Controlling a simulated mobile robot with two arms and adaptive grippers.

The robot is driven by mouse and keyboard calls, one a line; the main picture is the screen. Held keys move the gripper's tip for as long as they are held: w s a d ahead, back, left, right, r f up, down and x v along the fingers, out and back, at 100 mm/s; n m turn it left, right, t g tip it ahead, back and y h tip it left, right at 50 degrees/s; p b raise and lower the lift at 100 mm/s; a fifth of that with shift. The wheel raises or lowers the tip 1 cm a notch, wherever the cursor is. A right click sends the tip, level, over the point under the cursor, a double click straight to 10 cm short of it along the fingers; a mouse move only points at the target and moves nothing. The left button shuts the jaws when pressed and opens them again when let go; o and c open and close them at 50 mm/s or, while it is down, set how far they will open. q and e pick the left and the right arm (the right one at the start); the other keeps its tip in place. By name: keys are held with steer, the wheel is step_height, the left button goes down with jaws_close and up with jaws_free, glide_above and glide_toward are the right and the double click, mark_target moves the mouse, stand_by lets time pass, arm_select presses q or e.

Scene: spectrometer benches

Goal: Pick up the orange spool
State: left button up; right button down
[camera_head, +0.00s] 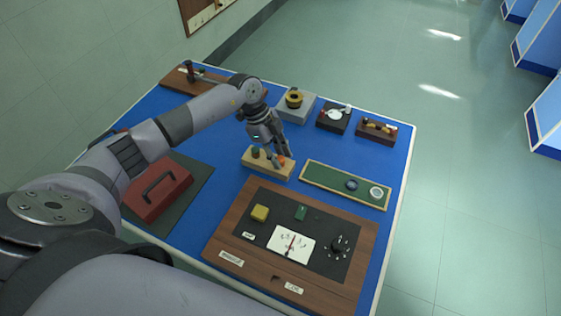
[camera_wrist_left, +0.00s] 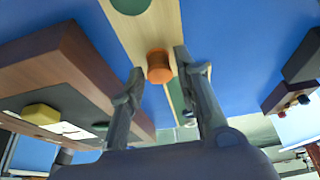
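My left gripper (camera_head: 276,152) reaches down over the block's right end, close to the spool. In the left wrist view, the orange spool (camera_wrist_left: 159,67) shows between the two spread fingertips of my left gripper (camera_wrist_left: 158,62). The right finger appears close to the spool, with a gap at the left finger. Contact cannot be told. My right gripper is not in view.
A green wood-framed tray (camera_head: 335,190) lies to the right. A brown instrument panel (camera_head: 230,225) is in front. A red toolbox (camera_head: 160,195) stands at the left. Small devices, including a grey box with a yellow ring (camera_head: 294,97), line the back. Blue table (camera_head: 220,170) shows between them.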

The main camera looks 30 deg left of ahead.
arm_select(q)
jaws_close()
steer(key=shift+r, duration=0.1)
